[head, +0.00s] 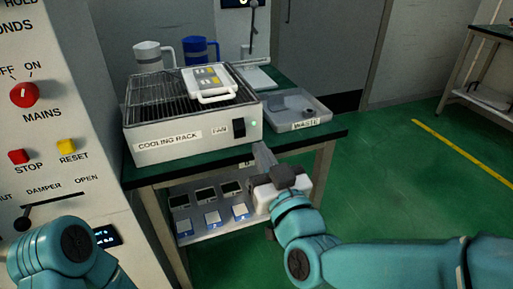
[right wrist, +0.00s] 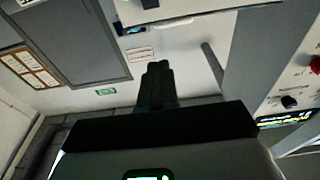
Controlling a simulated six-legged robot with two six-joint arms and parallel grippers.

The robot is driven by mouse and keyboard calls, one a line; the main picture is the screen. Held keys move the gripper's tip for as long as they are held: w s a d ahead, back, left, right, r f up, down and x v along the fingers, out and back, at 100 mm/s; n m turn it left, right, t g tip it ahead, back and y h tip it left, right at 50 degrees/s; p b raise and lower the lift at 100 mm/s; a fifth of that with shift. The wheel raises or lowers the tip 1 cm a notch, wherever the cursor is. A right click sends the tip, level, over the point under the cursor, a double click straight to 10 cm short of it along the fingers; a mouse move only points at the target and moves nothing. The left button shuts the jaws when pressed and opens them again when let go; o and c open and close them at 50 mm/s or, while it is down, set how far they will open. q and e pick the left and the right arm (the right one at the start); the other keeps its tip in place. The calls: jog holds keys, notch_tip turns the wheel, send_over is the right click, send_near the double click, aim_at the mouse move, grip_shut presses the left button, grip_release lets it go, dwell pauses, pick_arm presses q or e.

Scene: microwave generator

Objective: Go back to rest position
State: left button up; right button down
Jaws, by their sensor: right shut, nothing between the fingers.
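My right gripper (head: 264,156) is in the middle of the head view, raised in front of the table. Its fingers are together and hold nothing. In the right wrist view the closed fingers (right wrist: 157,82) point toward a wall and ceiling area, with nothing between them. My right arm comes in from the lower right. Part of my left arm shows at the lower left of the head view, but its gripper is out of view.
A cooling rack (head: 190,138) carries a white handled device (head: 208,82). Beside it is a grey waste tray (head: 318,113). A white mug (head: 147,57) and a blue mug (head: 195,49) stand behind. A control panel (head: 52,120) rises at left. Green floor (head: 390,190) at right is clear.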

jog(key=shift+s, duration=0.15)
jog(key=w+d+f+m+g+h, duration=0.1)
jog(key=w+d+f+g+h, duration=0.3)
jog(key=f, duration=0.9)
jog(key=s+d+f+m+g, duration=0.15)
jog(key=d+f, duration=0.45)
jog(key=f, duration=0.6)
jog(key=s+d+f+g, duration=0.1)
jog(key=s+f+g, duration=0.3)
jog(key=f, duration=0.5)
jog(key=s+d+f+g, duration=0.1)
jog(key=s+f+g, duration=0.1)
jog(key=s+f, duration=0.45)
jog(key=s+a+f+m+g+y, duration=0.25)
jog(key=s+f+g, duration=0.5)
jog(key=s, duration=0.55)
notch_tip(320, 180, up, 18)
jog(key=p, duration=1.8)
jog(key=shift+s+a+f+m+t+h, duration=0.2)
jog(key=shift+a+f+m+t+h, duration=0.05)
jog(key=shift+a+m+t+h, duration=0.1)
